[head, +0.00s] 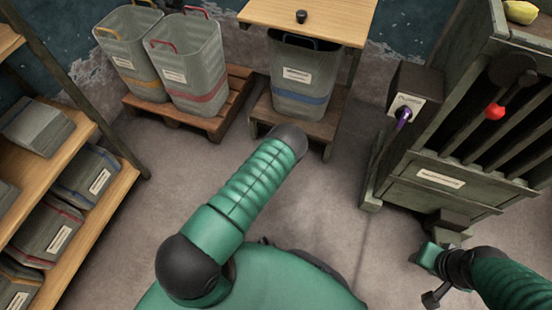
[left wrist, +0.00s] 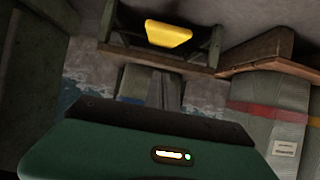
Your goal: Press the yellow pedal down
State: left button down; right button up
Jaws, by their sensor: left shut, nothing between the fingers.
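The yellow pedal (left wrist: 168,33) shows in the left wrist view, near the top centre, on a dark frame at the front of a low wooden stand. That picture looks upside down. My left gripper (left wrist: 155,122) fills the bottom of that view as a green housing with a dark edge and a small light; it is shut and empty, apart from the pedal. In the head view my left arm reaches toward the stand; its gripper and the pedal are hidden. My right gripper (head: 437,277) is at lower right, by the dark cabinet; its fingers are unclear.
A blue-banded bin (head: 300,85) stands under a wooden top (head: 325,17) with a black knob. Two bins stand on a pallet (head: 210,122) to its left. Shelves (head: 110,200) are at left, a slatted cabinet (head: 440,178) at right. The floor between is clear.

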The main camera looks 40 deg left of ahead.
pick_arm(q)
jog(key=b+x, duration=0.2)
jog(key=x, duration=0.2)
jog(key=b+x, duration=0.3)
jog(key=x, duration=0.2)
jog(key=shift+s+d+f+b, duration=0.1)
jog(key=shift+d+f+b, duration=0.15)
jog(key=shift+b, duration=0.1)
notch_tip(320, 180, down, 3)
jog(key=b, duration=0.2)
jog(key=shift+s+a+f+b, duration=0.15)
jog(key=shift+a+f+b, duration=0.05)
jog(key=shift+f+b, duration=0.1)
jog(key=shift+f, duration=0.1)
jog(key=shift+s+d, duration=0.1)
